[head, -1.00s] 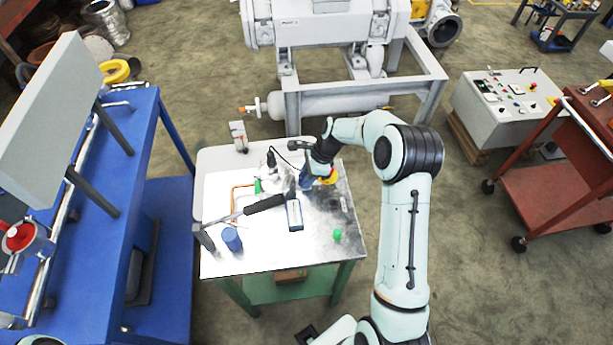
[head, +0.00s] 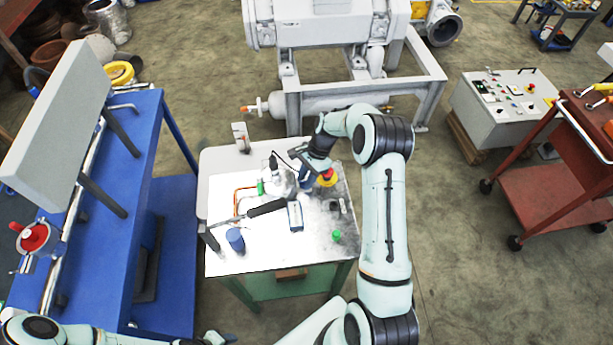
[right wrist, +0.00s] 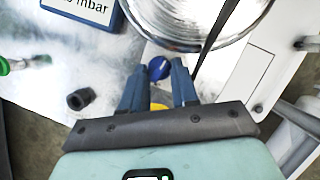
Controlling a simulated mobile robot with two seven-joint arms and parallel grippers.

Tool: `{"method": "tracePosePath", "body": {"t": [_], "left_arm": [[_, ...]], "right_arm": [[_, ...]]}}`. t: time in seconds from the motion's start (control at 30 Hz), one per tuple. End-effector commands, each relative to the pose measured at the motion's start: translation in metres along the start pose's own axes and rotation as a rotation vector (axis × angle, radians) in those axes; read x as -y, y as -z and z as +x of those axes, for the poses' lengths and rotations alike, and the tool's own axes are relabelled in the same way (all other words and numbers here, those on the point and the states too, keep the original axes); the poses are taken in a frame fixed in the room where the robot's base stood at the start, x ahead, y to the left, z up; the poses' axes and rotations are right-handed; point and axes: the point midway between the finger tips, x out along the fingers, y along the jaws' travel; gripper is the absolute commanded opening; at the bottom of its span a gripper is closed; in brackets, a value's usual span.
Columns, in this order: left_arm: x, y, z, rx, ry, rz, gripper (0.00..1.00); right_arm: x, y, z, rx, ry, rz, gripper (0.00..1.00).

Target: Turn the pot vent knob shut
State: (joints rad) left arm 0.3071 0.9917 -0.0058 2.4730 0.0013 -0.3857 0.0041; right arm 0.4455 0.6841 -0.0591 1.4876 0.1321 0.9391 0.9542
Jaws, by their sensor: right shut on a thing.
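A small blue knob (right wrist: 158,68) sits between the fingertips of my right gripper (right wrist: 158,72) in the right wrist view, and the gripper is shut on it. The shiny round pot (right wrist: 190,18) is just beyond the fingertips there. In the head view the pot (head: 281,184) stands on the table, left of my right gripper (head: 304,182), which points down beside it. The knob is hidden by the gripper in the head view. Part of my left arm shows at the bottom left; its gripper (head: 215,338) is at the bottom edge, its jaws unclear.
The metal-topped table (head: 275,250) holds a blue gauge box (head: 295,215), a black-handled tool (head: 267,208), a blue cylinder (head: 235,239) and a green piece (head: 337,237). A red-and-yellow piece (head: 327,178) is close right of my gripper. A blue bench (head: 175,215) stands left.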

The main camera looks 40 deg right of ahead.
Motion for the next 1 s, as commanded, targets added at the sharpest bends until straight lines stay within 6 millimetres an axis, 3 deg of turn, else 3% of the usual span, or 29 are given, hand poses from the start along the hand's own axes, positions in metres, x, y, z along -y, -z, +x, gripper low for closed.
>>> {"method": "tracePosePath", "body": {"t": [0.43, 0.47, 0.5, 0.53, 0.83, 1.0], "left_arm": [[-0.001, 0.001, -0.001, -0.001, 0.0, 0.0, 0.43], [-0.001, 0.001, -0.001, -0.001, 0.0, 0.0, 0.43], [-0.001, 0.001, -0.001, -0.001, 0.0, 0.0, 0.43], [-0.001, 0.001, -0.001, -0.001, 0.0, 0.0, 0.43], [-0.001, 0.001, -0.001, -0.001, 0.0, 0.0, 0.43], [-0.001, 0.001, -0.001, -0.002, -0.001, 0.001, 0.43]], "right_arm": [[0.001, 0.001, -0.001, -0.003, 0.0, -0.012, 0.0], [0.001, 0.001, -0.001, -0.003, 0.0, -0.012, 0.35], [0.001, 0.001, -0.001, -0.003, 0.0, -0.011, 0.48], [0.001, 0.001, -0.001, -0.003, 0.0, -0.011, 0.54], [0.001, 0.0, -0.002, -0.002, -0.002, -0.011, 0.54], [0.002, 0.0, -0.018, -0.004, 0.002, -0.011, 0.54]]}}
